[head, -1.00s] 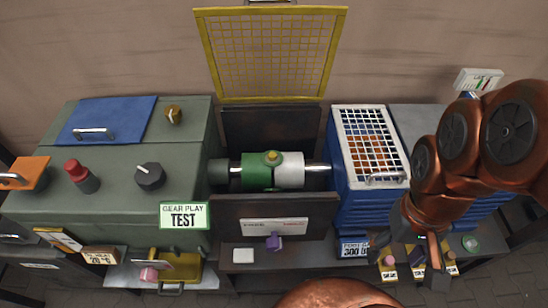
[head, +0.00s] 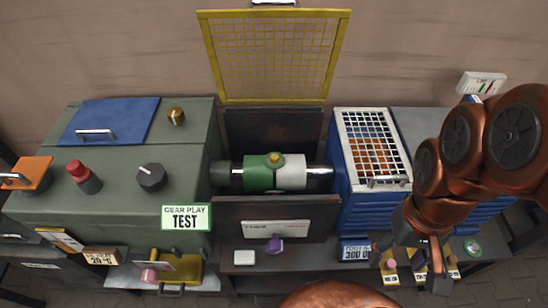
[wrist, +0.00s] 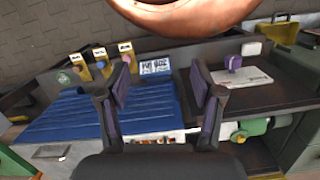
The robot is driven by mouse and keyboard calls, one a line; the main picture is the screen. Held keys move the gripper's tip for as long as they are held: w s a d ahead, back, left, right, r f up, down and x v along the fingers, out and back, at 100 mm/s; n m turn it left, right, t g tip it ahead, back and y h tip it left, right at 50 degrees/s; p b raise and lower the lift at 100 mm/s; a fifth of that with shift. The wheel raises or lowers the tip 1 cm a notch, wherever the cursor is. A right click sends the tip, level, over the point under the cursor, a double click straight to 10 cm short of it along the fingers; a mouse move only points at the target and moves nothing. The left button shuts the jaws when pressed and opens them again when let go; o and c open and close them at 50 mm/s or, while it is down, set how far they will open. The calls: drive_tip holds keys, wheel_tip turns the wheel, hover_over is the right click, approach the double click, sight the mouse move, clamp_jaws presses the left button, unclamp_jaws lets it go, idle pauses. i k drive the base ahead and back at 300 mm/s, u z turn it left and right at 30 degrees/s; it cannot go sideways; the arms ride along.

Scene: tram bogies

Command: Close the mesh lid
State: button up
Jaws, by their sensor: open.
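The yellow mesh lid (head: 273,57) stands raised, nearly upright, at the back of the dark open box (head: 272,215) in the head view. A handle (head: 273,2) shows at its top edge, partly cut off by the frame. A green and white coupling on a shaft (head: 274,172) lies inside the box. My gripper (head: 436,268) is at the right front, apart from the lid and pointing down. In the wrist view my gripper (wrist: 160,80) has its two fingers apart with nothing between them. The lid is not clearly visible there.
A blue crate (head: 342,195) with a white grid top (head: 373,145) stands between the box and my arm. A green gear test bench (head: 180,225) with knobs is at the left. A purple knob (head: 274,244) sticks out in front of the box. Small labelled pegs (head: 389,265) stand near my gripper.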

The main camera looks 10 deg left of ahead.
sight(344, 15)
drive_tip(key=u, duration=0.45)
drive_tip(key=k, duration=1.05)
drive_tip(key=u, duration=1.65)
drive_tip(key=i, duration=0.8)
drive_tip(key=z, duration=0.6)
drive_tip(key=i, duration=0.75)
drive_tip(key=z, duration=0.75)
